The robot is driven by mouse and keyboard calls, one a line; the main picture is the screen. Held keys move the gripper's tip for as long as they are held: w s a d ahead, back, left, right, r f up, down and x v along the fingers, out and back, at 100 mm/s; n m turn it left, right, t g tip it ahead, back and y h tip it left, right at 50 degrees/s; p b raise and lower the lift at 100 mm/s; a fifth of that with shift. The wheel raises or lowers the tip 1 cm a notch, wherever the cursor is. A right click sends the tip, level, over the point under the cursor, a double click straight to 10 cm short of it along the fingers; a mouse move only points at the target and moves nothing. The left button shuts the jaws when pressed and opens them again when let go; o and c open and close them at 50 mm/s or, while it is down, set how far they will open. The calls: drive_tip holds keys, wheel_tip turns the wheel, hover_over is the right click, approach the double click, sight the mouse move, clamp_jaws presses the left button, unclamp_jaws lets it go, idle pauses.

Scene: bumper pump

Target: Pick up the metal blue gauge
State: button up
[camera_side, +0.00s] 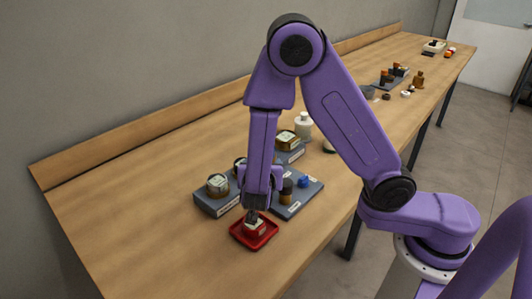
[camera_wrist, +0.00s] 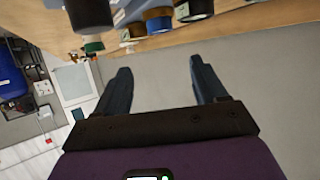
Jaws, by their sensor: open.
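A small blue item (camera_side: 303,181) sits on the right part of a grey board (camera_side: 312,190) in the side view. It is too small there to tell whether it is the metal blue gauge. My gripper (camera_side: 253,214) points down just above a red tray (camera_side: 236,233), left of the blue item and apart from it. In the wrist view my gripper (camera_wrist: 160,65) has its two dark fingers spread, with nothing seen between them. A pale item with red (camera_side: 254,228) lies in the red tray under the fingers, partly hidden by them.
A brown-and-dark round item (camera_side: 217,184) stands on a grey block (camera_side: 216,204) left of my gripper. A dark jar (camera_side: 286,190) stands beside the blue item. A white bottle (camera_side: 303,126) is behind. The front left of the wooden table (camera_side: 130,220) is clear.

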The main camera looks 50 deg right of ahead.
drive_tip(key=x, duration=1.7)
drive_tip(key=shift+f, duration=0.1)
drive_tip(key=c, duration=1)
